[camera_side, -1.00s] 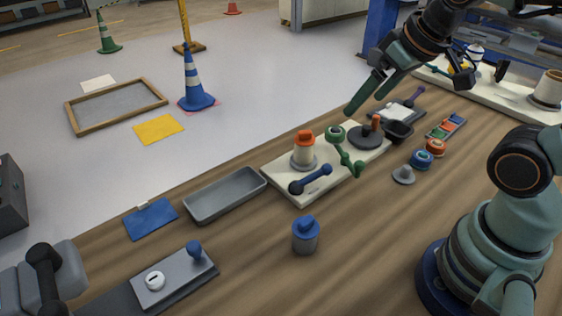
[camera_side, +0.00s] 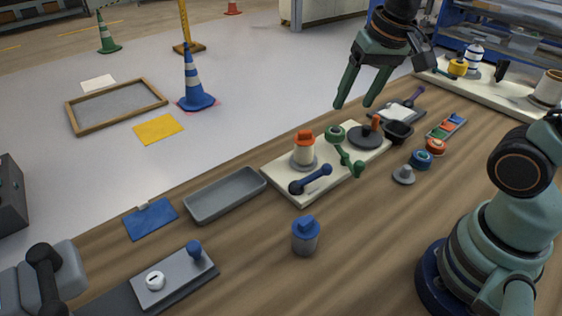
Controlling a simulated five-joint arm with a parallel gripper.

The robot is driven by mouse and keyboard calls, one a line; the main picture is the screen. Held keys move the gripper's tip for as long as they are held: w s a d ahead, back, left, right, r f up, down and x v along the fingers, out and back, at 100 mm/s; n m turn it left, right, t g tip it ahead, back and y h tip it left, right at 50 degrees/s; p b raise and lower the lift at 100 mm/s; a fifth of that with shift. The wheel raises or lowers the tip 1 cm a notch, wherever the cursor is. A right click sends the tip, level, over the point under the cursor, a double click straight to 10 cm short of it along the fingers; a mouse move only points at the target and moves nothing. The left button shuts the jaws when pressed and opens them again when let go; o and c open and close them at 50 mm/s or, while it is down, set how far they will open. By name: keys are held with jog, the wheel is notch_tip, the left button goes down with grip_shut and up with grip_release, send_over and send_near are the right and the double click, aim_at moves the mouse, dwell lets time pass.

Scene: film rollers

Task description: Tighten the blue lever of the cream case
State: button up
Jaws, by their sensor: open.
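The cream case (camera_side: 284,175) is a flat cream block on the wooden bench, near the middle of the view. Its blue lever (camera_side: 312,180) lies at the front left corner, slanting up to the right, with a round knob at each end. A green lever (camera_side: 347,156) is also on the case, right of the blue one. My gripper (camera_side: 353,104) is open and empty, with its two green fingers pointing down above the back of the case. It is apart from the blue lever, up and to the right of it.
An orange-capped cream roller (camera_side: 304,147) and a dark disc (camera_side: 366,138) with an orange peg stand on the case. A grey tray (camera_side: 225,194) lies to the left, a blue-capped canister (camera_side: 305,236) in front. Bare bench lies to the right of the canister.

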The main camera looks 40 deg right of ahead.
jog(key=w+f+m+g, duration=0.3)
jog(key=m, duration=0.2)
jog(key=m+g, duration=0.3)
jog(key=m, duration=0.3)
send_near(326, 165)
jog(key=x, duration=1.1)
jog(key=shift+d+f, duration=0.1)
jog(key=shift+f, duration=0.05)
grip_shut()
dwell(0.5)
